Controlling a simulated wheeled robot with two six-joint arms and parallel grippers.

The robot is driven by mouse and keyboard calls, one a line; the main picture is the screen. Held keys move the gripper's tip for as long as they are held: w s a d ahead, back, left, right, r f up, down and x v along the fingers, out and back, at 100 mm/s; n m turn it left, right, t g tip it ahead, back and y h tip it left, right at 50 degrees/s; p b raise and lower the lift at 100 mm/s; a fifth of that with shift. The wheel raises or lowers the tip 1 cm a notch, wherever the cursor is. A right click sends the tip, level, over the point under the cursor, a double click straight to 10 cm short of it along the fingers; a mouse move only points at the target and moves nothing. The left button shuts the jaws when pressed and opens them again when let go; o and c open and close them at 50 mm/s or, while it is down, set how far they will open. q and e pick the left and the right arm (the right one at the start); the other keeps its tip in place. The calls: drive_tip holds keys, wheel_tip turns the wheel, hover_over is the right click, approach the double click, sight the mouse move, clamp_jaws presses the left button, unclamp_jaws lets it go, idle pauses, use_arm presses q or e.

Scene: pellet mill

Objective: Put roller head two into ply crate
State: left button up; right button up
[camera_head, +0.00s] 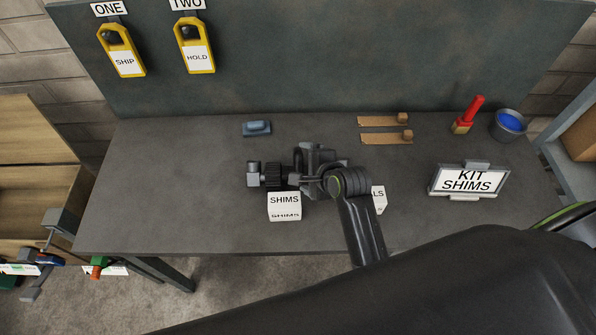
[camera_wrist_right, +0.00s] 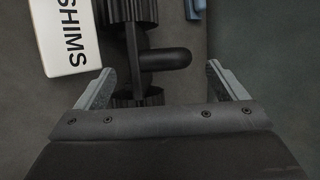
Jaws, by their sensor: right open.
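A dark roller head (camera_head: 271,176) with ridged black rollers lies on the grey bench behind the white SHIMS block; I see no number on it. In the right wrist view the roller head (camera_wrist_right: 133,55) reaches down between the fingertips, with a short black stub to its right. My right gripper (camera_head: 302,178) is low over the bench at its right end. In the wrist view the fingers of the gripper (camera_wrist_right: 159,72) are spread apart, one on each side of it. The ply crate (camera_head: 28,125) is at the left, beside the bench. My left gripper is not in view.
The SHIMS block (camera_head: 284,207) is close in front. Another white block (camera_head: 379,199) is partly hidden by my arm. Yellow SHIP (camera_head: 122,51) and HOLD (camera_head: 195,47) tags hang behind.

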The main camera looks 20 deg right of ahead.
sight(302, 165)
drive_tip(key=shift+w+a+f+p, duration=0.25)
drive_tip(key=shift+w+p, duration=0.2)
drive_tip(key=shift+w, duration=0.15)
drive_tip(key=shift+p+x, duration=0.45)
drive_tip(key=shift+x, duration=1.4)
